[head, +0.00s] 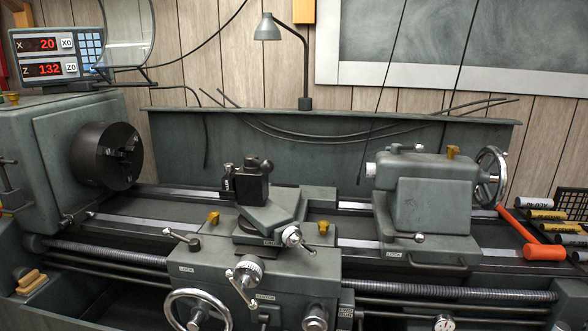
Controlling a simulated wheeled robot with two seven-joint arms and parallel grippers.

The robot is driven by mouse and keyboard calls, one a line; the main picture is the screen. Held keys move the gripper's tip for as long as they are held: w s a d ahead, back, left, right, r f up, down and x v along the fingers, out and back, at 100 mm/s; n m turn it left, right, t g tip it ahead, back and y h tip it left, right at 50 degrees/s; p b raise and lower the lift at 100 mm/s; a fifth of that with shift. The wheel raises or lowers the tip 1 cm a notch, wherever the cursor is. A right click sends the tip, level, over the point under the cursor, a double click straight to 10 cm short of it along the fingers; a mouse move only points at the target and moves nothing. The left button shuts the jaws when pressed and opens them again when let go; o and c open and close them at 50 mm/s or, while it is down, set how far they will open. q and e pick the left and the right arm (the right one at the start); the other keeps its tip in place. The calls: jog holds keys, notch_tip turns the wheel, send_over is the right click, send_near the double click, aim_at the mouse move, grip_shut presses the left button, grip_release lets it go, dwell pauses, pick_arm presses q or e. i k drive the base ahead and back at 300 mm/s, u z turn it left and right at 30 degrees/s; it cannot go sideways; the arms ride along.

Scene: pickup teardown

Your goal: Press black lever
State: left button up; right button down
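A green-grey metal lathe fills the view. Several levers show on it, and I cannot tell which one is the black lever. A dark lever (7,175) hangs on the headstock at the left edge, partly cut off by the frame. A black tool post (251,185) with a round black knob (267,166) stands on the cross slide. Levers with pale handles show on the carriage, one at the left (180,235) and one at the front (240,286). Neither of my grippers is in view.
The chuck (106,156) is at the left, the tailstock (430,200) with its handwheel (491,177) at the right. A lamp (268,28) rises behind. An orange hammer (542,251) and several labelled cylinders (548,215) lie at the right. A carriage handwheel (197,310) is at the front.

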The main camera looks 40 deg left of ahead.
aim_at(251, 160)
jog(key=i, duration=0.45)
jog(key=u, duration=1.6)
